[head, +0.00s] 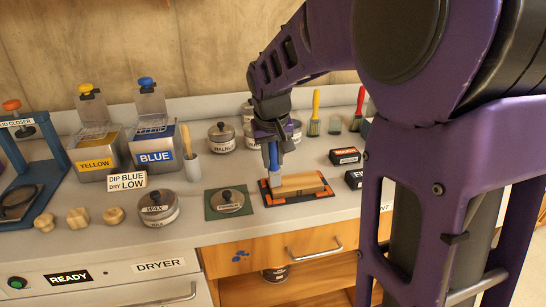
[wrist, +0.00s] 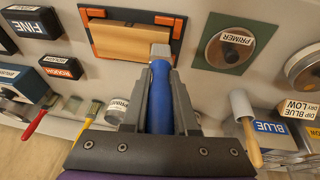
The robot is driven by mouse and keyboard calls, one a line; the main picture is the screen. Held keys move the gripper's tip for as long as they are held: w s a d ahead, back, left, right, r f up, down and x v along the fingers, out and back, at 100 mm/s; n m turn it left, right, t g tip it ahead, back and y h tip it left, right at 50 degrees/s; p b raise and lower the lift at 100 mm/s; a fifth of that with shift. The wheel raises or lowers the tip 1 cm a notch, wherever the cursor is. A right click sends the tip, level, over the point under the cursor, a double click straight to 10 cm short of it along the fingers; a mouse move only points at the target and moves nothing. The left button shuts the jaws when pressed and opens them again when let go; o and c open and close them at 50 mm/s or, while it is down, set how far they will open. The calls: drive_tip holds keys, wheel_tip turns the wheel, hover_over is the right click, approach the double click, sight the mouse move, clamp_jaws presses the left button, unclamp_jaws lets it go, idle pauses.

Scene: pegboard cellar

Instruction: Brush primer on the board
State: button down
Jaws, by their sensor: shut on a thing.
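My gripper (head: 271,133) is shut on the blue handle of a brush (wrist: 160,84), which points down. The brush's pale grey head (head: 273,157) is at the left end of the bare-looking wooden board (head: 300,184); whether it touches is unclear. The board lies in an orange and black holder (head: 322,195). In the wrist view the brush head overlaps the board's (wrist: 122,45) edge. A lidded tin marked PRIMER (wrist: 226,48) sits on a green mat (wrist: 261,30); it also shows left of the board in the head view (head: 228,201).
Black boxes (head: 344,156) stand right of the board. Red (head: 359,105) and yellow (head: 316,110) brushes stand behind. A WAX tin (head: 158,208), a DIP BLUE sign (head: 126,183) and yellow (head: 97,155) and blue (head: 156,155) dip tanks stand left. The counter's front strip is mostly clear.

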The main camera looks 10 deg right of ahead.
drive_tip(key=shift+f, duration=0.15)
drive_tip(key=shift+d, duration=0.1)
drive_tip(key=shift+d, duration=0.65)
drive_tip(key=shift+d+p, duration=1.2)
drive_tip(key=shift+d, duration=4.2)
drive_tip(key=shift+a+b, duration=0.65)
drive_tip(key=shift+a, duration=5.75)
drive_tip(key=d+p, duration=0.1)
drive_tip(key=d, duration=0.6)
